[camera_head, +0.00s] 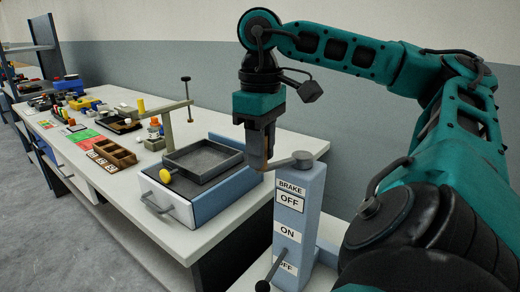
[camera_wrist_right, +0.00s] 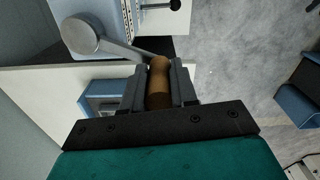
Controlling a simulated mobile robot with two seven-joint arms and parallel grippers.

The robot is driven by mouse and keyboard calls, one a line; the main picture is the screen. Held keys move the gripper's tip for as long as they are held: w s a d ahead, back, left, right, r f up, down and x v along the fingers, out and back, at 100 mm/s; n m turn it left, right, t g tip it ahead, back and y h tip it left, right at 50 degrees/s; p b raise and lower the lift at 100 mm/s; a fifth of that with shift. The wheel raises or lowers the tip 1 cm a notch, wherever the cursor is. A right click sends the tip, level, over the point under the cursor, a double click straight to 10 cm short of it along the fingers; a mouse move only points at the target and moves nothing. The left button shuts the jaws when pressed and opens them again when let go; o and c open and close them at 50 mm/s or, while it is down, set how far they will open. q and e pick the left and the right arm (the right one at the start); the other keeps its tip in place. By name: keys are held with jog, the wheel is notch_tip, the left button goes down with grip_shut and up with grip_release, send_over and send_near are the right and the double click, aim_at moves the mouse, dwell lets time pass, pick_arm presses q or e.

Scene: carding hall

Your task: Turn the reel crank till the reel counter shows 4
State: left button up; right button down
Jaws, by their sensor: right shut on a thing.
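The crank is a grey arm with a round hub (camera_head: 302,158) on top of a blue-grey post (camera_head: 312,190). Its brown wooden handle (camera_wrist_right: 159,72) stands between the jaws of my right gripper (camera_head: 262,160), which is shut on it. In the right wrist view the crank's grey arm (camera_wrist_right: 120,48) runs from its hub at upper left to the handle. The post carries a BRAKE label (camera_head: 290,187) and OFF, ON and OFF signs. A lever with a black knob (camera_head: 263,286) slants down across its lower part. I see no counter reading. My left gripper is out of view.
Left of the post is a long white table (camera_head: 125,190) with a grey tray (camera_head: 205,158) on a drawer box, a wooden compartment box (camera_head: 112,155), a thin upright stand (camera_head: 166,125) and several small items. Grey floor lies open at the left.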

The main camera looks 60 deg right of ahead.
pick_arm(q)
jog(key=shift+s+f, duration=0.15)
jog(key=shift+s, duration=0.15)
pick_arm(e)
jog(key=c, duration=0.9)
grip_release()
notch_tip(320, 180, up, 11)
jog(key=p, duration=0.6)
jog(key=shift+f, duration=0.15)
jog(key=shift+d+r, duration=0.1)
jog(key=shift+r, duration=0.1)
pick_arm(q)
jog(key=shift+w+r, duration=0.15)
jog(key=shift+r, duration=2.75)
pick_arm(e)
jog(key=shift+r, duration=0.9)
